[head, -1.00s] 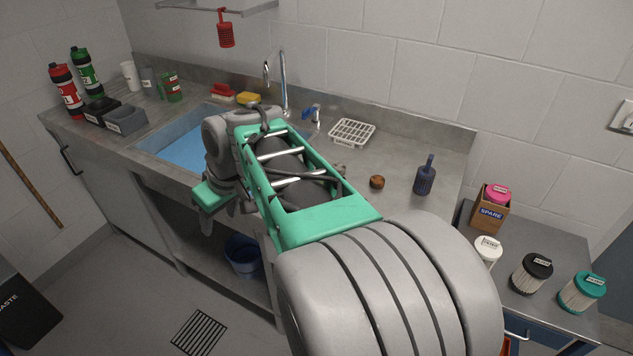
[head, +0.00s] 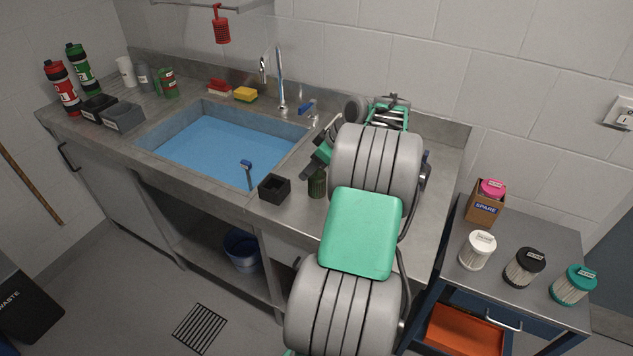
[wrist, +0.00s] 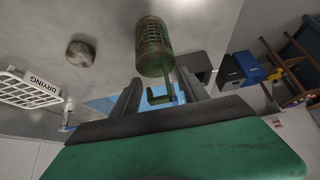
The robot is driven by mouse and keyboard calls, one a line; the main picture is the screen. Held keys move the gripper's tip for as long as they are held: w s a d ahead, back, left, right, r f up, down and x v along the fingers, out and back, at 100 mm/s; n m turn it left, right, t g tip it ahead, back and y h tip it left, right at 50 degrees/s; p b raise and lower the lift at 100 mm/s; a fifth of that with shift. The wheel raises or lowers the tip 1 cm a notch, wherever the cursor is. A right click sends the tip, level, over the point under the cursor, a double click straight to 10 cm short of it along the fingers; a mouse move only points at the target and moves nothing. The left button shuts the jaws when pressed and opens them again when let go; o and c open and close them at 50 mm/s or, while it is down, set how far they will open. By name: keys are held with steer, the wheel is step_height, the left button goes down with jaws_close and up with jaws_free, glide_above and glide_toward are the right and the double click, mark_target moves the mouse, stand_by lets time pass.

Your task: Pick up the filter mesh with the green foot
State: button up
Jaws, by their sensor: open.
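A dark green filter mesh (head: 317,183) stands on the counter's front strip, right of a black open box. The wrist view shows it as an olive-green mesh cylinder (wrist: 152,45) with a bent green handle. I cannot clearly make out a separate foot. My gripper (head: 312,166) is tilted down and left beside its upper part, which is partly hidden in the head view. In the wrist view my gripper (wrist: 160,90) is open, with the handle showing between its two fingers. I cannot tell whether they touch it.
The black box (head: 275,188) stands close to the mesh. The sink (head: 225,150) lies left, with a blue-topped tool (head: 246,168) at its front. A red mesh (head: 222,28) hangs behind.

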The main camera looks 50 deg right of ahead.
steer(key=shift+c, duration=0.3)
jaws_close()
stand_by(0.3)
